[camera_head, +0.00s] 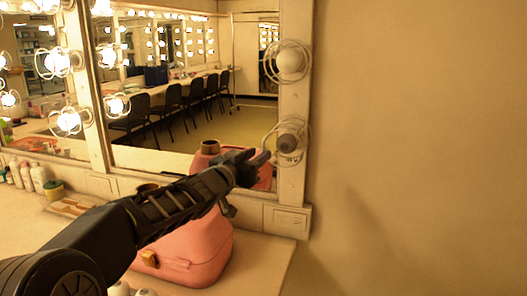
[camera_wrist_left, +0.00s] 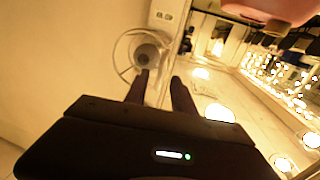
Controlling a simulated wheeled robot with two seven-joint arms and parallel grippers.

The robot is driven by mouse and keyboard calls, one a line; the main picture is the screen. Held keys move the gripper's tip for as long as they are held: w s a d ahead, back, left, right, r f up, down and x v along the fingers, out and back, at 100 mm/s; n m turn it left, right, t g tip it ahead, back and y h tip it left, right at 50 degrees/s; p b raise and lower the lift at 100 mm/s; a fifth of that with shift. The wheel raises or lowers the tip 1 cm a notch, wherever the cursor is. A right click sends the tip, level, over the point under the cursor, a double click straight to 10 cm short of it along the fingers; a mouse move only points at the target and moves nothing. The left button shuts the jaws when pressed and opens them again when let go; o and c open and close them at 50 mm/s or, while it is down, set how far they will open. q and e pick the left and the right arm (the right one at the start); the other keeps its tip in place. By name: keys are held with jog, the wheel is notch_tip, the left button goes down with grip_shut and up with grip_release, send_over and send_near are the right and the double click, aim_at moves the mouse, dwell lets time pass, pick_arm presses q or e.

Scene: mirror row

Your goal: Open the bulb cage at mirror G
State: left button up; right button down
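A wire bulb cage (camera_head: 271,139) surrounds a dark grey, unlit bulb (camera_head: 288,141) low on the right post of the mirror frame (camera_head: 291,190). In the left wrist view the cage (camera_wrist_left: 119,55) and the bulb (camera_wrist_left: 147,55) show just beyond the fingers. My left gripper (camera_head: 262,157) is at the cage's lower left side in the head view. Its two fingers (camera_wrist_left: 159,76) stand apart, and one overlaps the cage's edge in the wrist view; I cannot tell whether it touches. No label for mirror G is readable. My right gripper is out of view.
A pink case (camera_head: 188,252) stands on the counter (camera_head: 262,262) under my left arm. Another caged bulb (camera_head: 291,62), pale and unlit, is higher on the same post. Bottles (camera_head: 38,178) and a jar stand at left. The wall at right is bare.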

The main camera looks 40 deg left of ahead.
pick_arm(q)
jog(key=w, duration=0.4)
jog(key=shift+a, duration=0.3)
grip_shut()
dwell(1.1)
